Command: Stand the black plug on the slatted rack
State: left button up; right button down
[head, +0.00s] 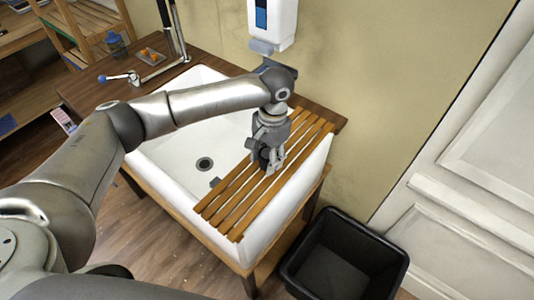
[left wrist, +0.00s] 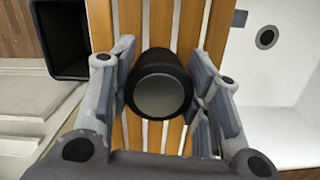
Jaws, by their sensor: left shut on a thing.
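The slatted rack (head: 230,207) is made of wooden slats and lies across the right part of the white sink. It also fills the middle of the left wrist view (left wrist: 161,22). The black plug (left wrist: 159,84) is round with a grey end face and sits between the fingers of my left gripper (left wrist: 160,92). In the head view my left gripper (head: 268,163) is over the rack, shut on the black plug (head: 264,157). Whether the plug touches the slats cannot be told. My right gripper is not in view.
The white sink (head: 172,152) has a drain (head: 204,164) at its bottom. A black bin (head: 343,258) stands on the floor at the right. A soap dispenser (head: 275,22) hangs on the wall behind. A tap (head: 180,35) stands at the back left.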

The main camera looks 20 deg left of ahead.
pick_arm(q)
jog(key=shift+f, duration=0.1)
jog(key=o, duration=1.1)
jog(key=r+b, duration=0.1)
jog(key=r, duration=0.3)
jog(key=w+r+b, duration=0.1)
jog(key=r, duration=0.3)
jog(key=r+b, duration=0.1)
jog(key=r, duration=0.3)
jog(key=shift+w+d, duration=0.15)
jog(key=shift+d, duration=0.2)
